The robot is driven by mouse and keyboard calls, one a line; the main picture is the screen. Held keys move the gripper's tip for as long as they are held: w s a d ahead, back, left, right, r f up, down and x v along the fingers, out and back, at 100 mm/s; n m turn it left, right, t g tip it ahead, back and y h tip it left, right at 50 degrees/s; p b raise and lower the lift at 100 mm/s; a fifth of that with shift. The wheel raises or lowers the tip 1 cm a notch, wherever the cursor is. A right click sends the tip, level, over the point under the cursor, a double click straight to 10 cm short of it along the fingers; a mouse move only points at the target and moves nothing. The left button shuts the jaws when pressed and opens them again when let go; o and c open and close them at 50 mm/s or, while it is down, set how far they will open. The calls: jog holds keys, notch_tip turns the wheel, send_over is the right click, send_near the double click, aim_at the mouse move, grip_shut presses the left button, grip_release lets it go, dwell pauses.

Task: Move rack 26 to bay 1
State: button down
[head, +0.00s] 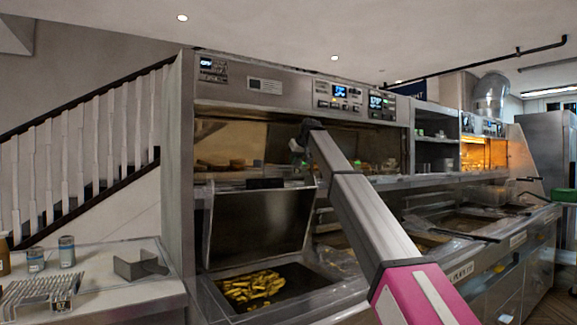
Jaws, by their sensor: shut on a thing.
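My arm rises from the lower right across the middle of the head view. My gripper (298,158) shows only as a small dark shape at the arm's far end, in front of the range's upper opening. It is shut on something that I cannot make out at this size. A slatted metal rack (40,296) with a small number tag lies on the left counter; I cannot read the tag surely. I cannot pick out rack 26 or a mark for bay 1. A fryer pan (300,285) holding yellow fried food lies below a raised dark panel (258,222).
The left counter (120,298) also bears a grey metal scoop (140,264) and several small containers, with some bare room. The range's upper shelf holds food. More pans (470,222) run along to the right. A staircase railing (90,150) stands behind on the left.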

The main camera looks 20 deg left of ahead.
jog(key=s+d+r, duration=0.5)
jog(key=s+d, duration=0.1)
jog(key=d, duration=0.1)
jog(key=s+a+r, duration=0.2)
jog(key=s+a, duration=1.3)
jog(key=s, duration=0.3)
jog(key=w+a+f, duration=0.7)
jog(key=w+a, duration=0.2)
jog(key=a, duration=0.1)
jog(key=shift+a+f, duration=0.25)
jog(key=shift+f, duration=0.2)
